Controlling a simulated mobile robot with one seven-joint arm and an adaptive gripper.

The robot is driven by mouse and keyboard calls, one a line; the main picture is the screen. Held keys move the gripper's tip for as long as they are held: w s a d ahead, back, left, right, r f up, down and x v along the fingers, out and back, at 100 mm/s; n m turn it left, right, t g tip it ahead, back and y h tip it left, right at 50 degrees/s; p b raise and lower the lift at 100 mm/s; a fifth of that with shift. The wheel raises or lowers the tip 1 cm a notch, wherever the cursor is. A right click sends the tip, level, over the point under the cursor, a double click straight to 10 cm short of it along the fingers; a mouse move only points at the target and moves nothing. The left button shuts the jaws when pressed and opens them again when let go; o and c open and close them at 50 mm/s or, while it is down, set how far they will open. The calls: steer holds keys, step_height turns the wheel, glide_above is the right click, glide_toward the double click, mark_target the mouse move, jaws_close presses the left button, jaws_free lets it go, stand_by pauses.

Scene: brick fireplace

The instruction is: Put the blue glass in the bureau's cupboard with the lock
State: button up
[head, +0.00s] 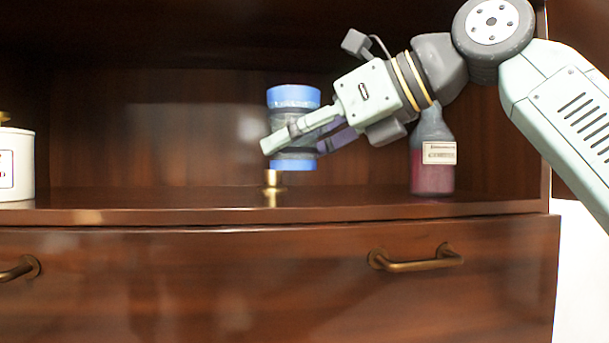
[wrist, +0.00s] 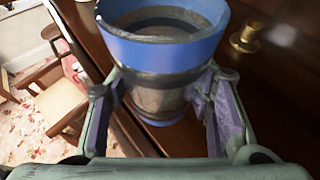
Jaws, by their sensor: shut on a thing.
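The blue glass (head: 293,97) has blue bands at top and bottom and a dark, clear middle. My gripper (head: 292,140) is shut on its middle, with a finger on either side. It is upright in the head view, in front of the open wooden compartment of the bureau (head: 400,218). In the wrist view the glass (wrist: 165,45) sits between both fingers of my gripper (wrist: 165,105), its open rim toward the camera. It appears raised above the shelf. No lock shows clearly in either view.
A small brass object (head: 272,182) stands on the shelf below the glass; it also shows in the wrist view (wrist: 246,38). A bottle with dark red contents (head: 432,165) stands at right. A white canister (head: 15,163) is at far left. A drawer with brass handles (head: 415,262) lies below.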

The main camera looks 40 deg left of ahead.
steer(key=p, duration=0.3)
glide_above(309, 199)
steer(key=shift+a, duration=0.15)
steer(key=shift+w+f, duration=0.2)
steer(key=shift+f+p, duration=0.4)
steer(key=shift+f, duration=1.35)
steer(key=shift+f, duration=0.2)
steer(key=o, duration=1.4)
steer(key=shift+c, duration=0.2)
steer(key=shift+r, duration=0.1)
steer(key=shift+w+r, duration=0.1)
steer(key=shift+r, duration=0.05)
steer(key=b+v, duration=0.1)
steer(key=v, duration=1.1)
steer(key=shift+b, duration=0.4)
